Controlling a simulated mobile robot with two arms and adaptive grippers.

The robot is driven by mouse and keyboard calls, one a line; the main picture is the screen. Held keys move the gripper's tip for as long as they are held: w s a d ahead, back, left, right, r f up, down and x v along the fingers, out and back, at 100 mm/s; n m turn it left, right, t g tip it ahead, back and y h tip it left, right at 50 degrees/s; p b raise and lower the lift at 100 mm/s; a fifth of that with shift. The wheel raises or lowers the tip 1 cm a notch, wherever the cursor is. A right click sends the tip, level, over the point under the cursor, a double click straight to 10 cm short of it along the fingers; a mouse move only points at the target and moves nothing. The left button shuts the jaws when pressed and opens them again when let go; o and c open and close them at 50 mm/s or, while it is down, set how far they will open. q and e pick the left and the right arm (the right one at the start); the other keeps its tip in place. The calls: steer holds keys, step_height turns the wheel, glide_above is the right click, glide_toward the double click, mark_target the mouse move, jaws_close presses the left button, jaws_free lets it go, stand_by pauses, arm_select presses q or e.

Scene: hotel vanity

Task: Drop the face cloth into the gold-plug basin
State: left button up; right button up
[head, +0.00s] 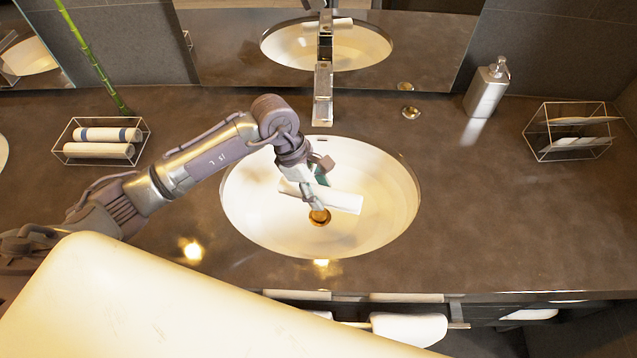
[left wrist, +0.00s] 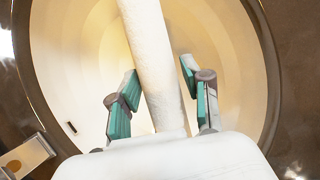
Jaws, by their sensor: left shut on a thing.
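The face cloth (head: 342,202) is a white roll, held across the oval white basin (head: 390,200). My left gripper (head: 316,190) is shut on it; in the left wrist view the teal-padded fingers (left wrist: 160,78) stand on both sides of the rolled cloth (left wrist: 150,40). The cloth appears above the basin bowl, inside its rim in the head view; its exact height is hard to tell. The gold plug (head: 319,217) shows just below the cloth in the head view. In the left wrist view the cloth and my gripper hide the plug. My right gripper is not in view.
A chrome faucet (head: 323,95) stands behind the basin. A soap dispenser (head: 487,88) and a wire basket (head: 570,133) are at the right. A wire basket with rolled towels (head: 103,140) is at the left. The counter right of the basin (head: 470,220) is clear.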

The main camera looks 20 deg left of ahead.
arm_select(q)
step_height(320, 180, down, 7)
steer(key=b, duration=0.3)
steer(key=o, duration=1.2)
steer(key=v, duration=1.2)
steer(key=shift+r, duration=0.15)
